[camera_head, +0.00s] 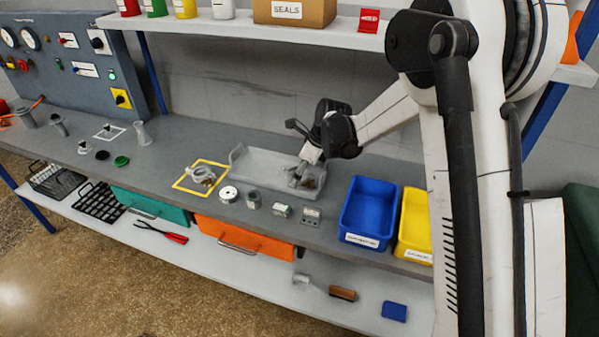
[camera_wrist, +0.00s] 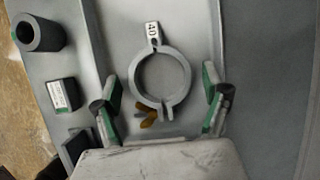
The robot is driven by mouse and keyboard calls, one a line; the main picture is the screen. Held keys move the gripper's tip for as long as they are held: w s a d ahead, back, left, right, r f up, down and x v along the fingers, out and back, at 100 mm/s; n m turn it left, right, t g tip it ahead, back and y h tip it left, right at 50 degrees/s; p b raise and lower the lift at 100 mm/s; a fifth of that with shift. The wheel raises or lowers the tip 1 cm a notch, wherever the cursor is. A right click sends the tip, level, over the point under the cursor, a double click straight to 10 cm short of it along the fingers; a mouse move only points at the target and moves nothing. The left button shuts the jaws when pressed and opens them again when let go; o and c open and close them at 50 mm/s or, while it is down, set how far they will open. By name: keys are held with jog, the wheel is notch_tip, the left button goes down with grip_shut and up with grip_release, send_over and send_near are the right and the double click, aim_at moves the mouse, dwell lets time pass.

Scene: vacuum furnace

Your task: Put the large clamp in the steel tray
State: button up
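A grey ring-shaped clamp with a "40" tag (camera_wrist: 138,84) shows in the wrist view, with brass-coloured parts at its lower edge. It appears to lie on the floor of the steel tray (camera_wrist: 205,25). My gripper (camera_wrist: 160,106) is open, its green-padded fingers on either side of the ring and apart from it. In the head view my gripper (camera_head: 303,172) is low over the right end of the steel tray (camera_head: 262,160) and mostly hides this clamp. Another clamp (camera_head: 204,174) lies in a yellow square outline left of the tray.
Several small metal parts, including a round one (camera_head: 228,193) and a block (camera_head: 311,214), stand along the tray's front. A blue bin (camera_head: 368,210) and a yellow bin (camera_head: 414,222) are to the right. A shelf (camera_head: 340,34) overhangs the bench.

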jog(key=shift+r, duration=0.1)
jog(key=shift+r, duration=0.15)
jog(key=s+d+r+n+t+h, duration=0.1)
jog(key=s+d+r+n, duration=0.3)
jog(key=r, duration=0.6)
jog(key=s+d+r+n+t, duration=0.1)
jog(key=s+d+r+n, duration=0.1)
jog(key=s+d+r, duration=0.45)
jog(key=s+d+r+n+t+h, duration=0.1)
jog(key=s+d+n, duration=0.2)
jog(key=s+n, duration=0.2)
jog(key=s+d+r+n+t+h, duration=0.1)
jog(key=s+n, duration=0.4)
jog(key=s, duration=0.7)
jog(key=s+d+r+n+t+h, duration=0.1)
jog(key=s+d+n, duration=0.3)
jog(key=s+n, duration=0.2)
jog(key=shift+s+d+r+t, duration=0.3)
jog(key=shift+s+r, duration=0.05)
jog(key=shift+s, duration=0.85)
